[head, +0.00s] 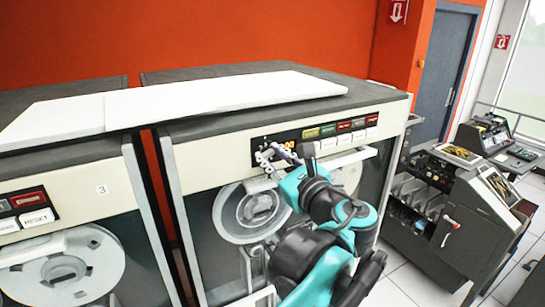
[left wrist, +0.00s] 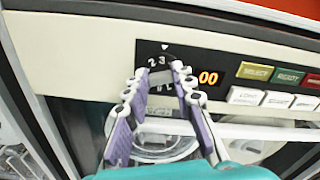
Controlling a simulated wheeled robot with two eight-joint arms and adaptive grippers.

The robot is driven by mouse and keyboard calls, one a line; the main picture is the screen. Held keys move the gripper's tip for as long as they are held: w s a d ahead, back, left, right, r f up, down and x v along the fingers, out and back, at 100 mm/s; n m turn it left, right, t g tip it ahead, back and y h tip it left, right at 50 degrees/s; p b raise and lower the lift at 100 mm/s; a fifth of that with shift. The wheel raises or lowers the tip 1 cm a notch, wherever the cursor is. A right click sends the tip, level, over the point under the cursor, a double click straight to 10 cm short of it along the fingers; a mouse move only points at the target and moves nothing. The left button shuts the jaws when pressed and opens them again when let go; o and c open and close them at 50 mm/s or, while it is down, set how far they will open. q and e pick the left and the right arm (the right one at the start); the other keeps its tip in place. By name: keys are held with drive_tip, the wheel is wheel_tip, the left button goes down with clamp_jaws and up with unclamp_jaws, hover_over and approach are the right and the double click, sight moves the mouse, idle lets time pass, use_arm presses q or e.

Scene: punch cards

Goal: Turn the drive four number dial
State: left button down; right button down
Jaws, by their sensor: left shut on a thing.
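The number dial (left wrist: 160,61) sits on the black strip of a tape drive (head: 190,215). In the left wrist view, white figures and a small pointer mark show at its top; its lower part is hidden by my fingers. My left gripper (left wrist: 161,80) has its two fingers around the dial's lower part and is shut on it. In the head view my left gripper (head: 275,152) is at the left end of the drive's control strip and covers most of the dial. The right gripper is in neither view.
Right of the dial are a lit orange display (left wrist: 208,78) and rows of coloured and white buttons (left wrist: 258,72). A tape reel (head: 258,207) is behind glass below. A neighbouring drive (head: 85,210) stands left, and a card machine (head: 445,225) stands right.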

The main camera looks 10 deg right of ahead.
use_arm(q)
drive_tip(key=n, duration=0.5)
drive_tip(key=shift+a, duration=0.1)
drive_tip(key=n, duration=0.5)
drive_tip(key=shift+f+n, duration=0.15)
drive_tip(key=shift+n, duration=0.15)
drive_tip(key=n, duration=0.5)
drive_tip(key=shift+f, duration=0.1)
drive_tip(key=n, duration=0.5)
drive_tip(key=shift+f, duration=0.15)
drive_tip(key=shift+n, duration=0.4)
drive_tip(key=c, duration=1.3)
unclamp_jaws()
drive_tip(key=shift+o, duration=0.2)
drive_tip(key=shift+s, duration=0.1)
